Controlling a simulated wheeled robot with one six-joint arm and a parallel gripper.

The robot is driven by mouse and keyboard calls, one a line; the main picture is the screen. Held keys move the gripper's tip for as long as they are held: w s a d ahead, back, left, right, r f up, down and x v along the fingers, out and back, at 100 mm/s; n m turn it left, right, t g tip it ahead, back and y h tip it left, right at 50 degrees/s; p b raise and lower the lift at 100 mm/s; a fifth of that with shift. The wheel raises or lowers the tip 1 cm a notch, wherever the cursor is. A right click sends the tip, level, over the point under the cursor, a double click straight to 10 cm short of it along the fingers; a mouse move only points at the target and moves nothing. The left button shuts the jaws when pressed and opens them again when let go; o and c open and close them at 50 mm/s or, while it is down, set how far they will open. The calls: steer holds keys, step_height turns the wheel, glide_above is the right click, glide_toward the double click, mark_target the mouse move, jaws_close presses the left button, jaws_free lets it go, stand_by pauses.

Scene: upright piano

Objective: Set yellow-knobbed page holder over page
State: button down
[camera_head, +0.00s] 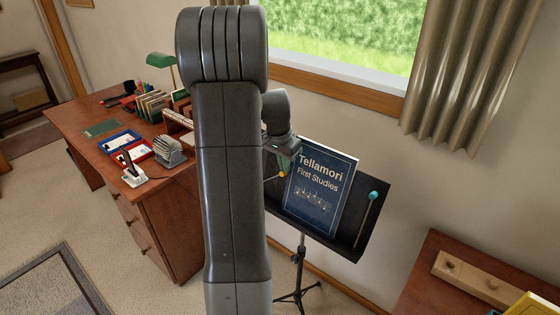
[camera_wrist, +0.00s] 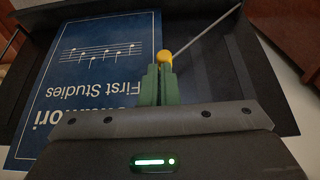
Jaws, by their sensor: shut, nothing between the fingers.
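The yellow-knobbed page holder shows its knob (camera_wrist: 164,57) and thin grey rod (camera_wrist: 210,30) in the wrist view. The rod points to the upper right, over the dark desk of the stand and off the page. The knob (camera_head: 283,174) also shows small in the head view. The page is a dark blue "Tellamori First Studies" book (camera_head: 320,188), leaning on the music stand (camera_head: 350,235); it fills the left of the wrist view (camera_wrist: 105,50). My gripper (camera_wrist: 158,82) is shut, its green fingertips close by the knob; I cannot tell whether they touch it.
A teal-knobbed holder (camera_head: 374,195) stands at the right of the stand, off the book. A cluttered wooden desk (camera_head: 160,215) is to the left, a curtain (camera_head: 465,75) and window behind. A wooden surface (camera_head: 430,285) is at lower right. My arm hides the middle.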

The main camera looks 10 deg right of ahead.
steer(key=shift+s+f, duration=0.1)
steer(key=shift+s, duration=0.05)
steer(key=shift+r+p, duration=0.8)
steer(key=shift+r, duration=0.15)
step_height(320, 180, up, 13)
steer(key=s+p, duration=0.1)
stand_by(0.4)
